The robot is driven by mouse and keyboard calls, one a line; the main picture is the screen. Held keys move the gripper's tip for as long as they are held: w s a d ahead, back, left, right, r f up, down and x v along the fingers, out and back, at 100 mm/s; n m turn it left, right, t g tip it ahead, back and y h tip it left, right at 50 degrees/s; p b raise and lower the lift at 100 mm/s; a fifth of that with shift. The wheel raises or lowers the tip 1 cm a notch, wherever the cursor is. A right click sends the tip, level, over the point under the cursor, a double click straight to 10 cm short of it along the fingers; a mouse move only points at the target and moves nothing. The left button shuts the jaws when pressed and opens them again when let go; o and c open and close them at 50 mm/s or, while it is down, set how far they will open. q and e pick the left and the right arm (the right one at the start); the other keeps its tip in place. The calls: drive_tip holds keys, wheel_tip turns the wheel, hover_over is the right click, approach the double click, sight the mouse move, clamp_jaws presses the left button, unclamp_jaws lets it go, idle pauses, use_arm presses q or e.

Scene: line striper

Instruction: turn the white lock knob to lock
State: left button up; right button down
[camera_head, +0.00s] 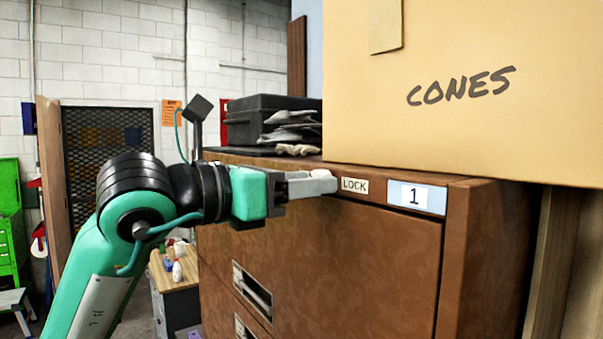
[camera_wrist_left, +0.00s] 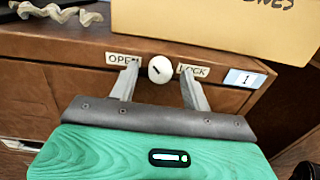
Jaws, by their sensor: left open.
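The white lock knob (camera_wrist_left: 160,69) is on the front top edge of a brown cabinet, between an OPEN label (camera_wrist_left: 122,60) on its left and a LOCK label (camera_wrist_left: 194,70) on its right. A short dark mark shows on its face. In the left wrist view, my left gripper (camera_wrist_left: 159,78) is open, one finger on each side of the knob, with small gaps visible. In the head view, my left gripper (camera_head: 322,182) is at the cabinet front beside the LOCK label (camera_head: 354,186); its fingers hide most or all of the knob. My right gripper is not in view.
A cardboard box marked CONES (camera_head: 460,95) stands on the brown cabinet (camera_head: 330,250), above the knob at right. A black case (camera_head: 270,118) and grey gloves (camera_head: 292,130) lie on top farther back. Drawer handles (camera_head: 252,292) are below. A wooden bench (camera_head: 172,272) stands beyond.

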use_arm(q)
drive_tip(key=c, duration=1)
drive_tip(key=m+b, duration=1.4)
drive_tip(key=m, duration=0.3)
drive_tip(key=shift+y, duration=0.4)
drive_tip(key=shift+m, duration=0.4)
drive_tip(key=o, duration=1)
